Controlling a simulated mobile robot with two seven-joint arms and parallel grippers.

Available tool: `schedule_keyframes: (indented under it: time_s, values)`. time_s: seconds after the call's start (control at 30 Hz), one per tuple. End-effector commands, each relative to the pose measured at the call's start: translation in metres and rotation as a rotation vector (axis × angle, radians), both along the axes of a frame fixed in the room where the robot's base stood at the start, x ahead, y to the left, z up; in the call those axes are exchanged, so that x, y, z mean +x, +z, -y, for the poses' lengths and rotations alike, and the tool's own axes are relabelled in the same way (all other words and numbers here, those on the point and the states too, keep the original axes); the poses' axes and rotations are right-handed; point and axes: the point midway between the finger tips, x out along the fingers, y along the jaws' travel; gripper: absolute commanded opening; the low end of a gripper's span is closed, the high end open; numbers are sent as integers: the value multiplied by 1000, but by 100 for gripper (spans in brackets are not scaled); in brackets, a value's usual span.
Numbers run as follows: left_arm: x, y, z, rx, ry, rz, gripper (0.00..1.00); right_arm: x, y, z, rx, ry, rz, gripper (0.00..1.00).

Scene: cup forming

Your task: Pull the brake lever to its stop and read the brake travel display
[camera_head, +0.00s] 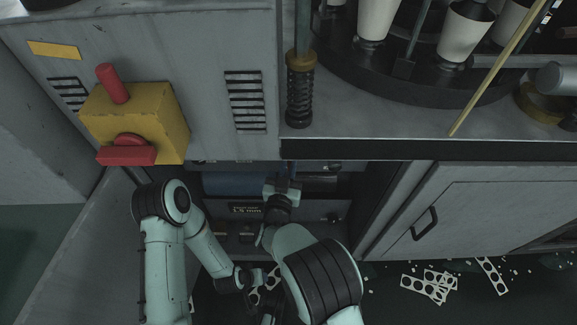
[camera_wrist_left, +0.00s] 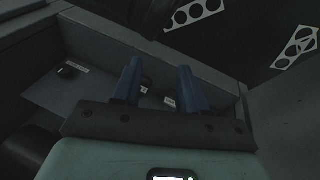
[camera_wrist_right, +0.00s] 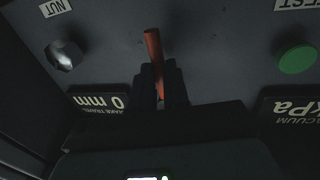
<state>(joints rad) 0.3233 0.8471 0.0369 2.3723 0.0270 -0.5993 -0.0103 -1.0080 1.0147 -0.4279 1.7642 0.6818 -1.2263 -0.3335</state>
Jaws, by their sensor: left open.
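The brake lever (camera_wrist_right: 153,48), an orange-red handle, shows in the right wrist view. It stands between the two dark fingers of my right gripper (camera_wrist_right: 163,72), which close in tightly on both sides of it. Beside it is the brake travel display (camera_wrist_right: 100,101), upside down in this view, reading 0 mm. In the head view my right gripper (camera_head: 283,188) reaches into the dark recess under the machine, and the lever is hidden there. My left gripper (camera_head: 256,279) is low in front of the recess. In the left wrist view its blue fingers (camera_wrist_left: 157,84) are apart and empty.
Beside the lever are a NUT knob (camera_wrist_right: 64,55), a green TEST button (camera_wrist_right: 297,60) and a vacuum kPa display (camera_wrist_right: 292,106). A yellow box with a red switch (camera_head: 137,125) juts out at upper left. Punched strips (camera_head: 428,285) litter the floor at right.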

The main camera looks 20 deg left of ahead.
Motion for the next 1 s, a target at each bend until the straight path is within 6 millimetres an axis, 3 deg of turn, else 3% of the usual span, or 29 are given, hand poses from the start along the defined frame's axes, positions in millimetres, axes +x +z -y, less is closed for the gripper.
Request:
schedule_keyframes:
  time_s: [0.37, 0.57, 1.0]
  values:
    - [2, -2, -1, 2, 1, 4, 43, -2, 0, -4, 87, 0, -27, 0]
    - [5, -4, -3, 6, 5, 13, 43, -4, 1, -11, 229, 0, -69, 0]
    - [-10, -19, -5, 4, 7, -39, 43, -9, 11, -28, 626, 0, -185, 0]
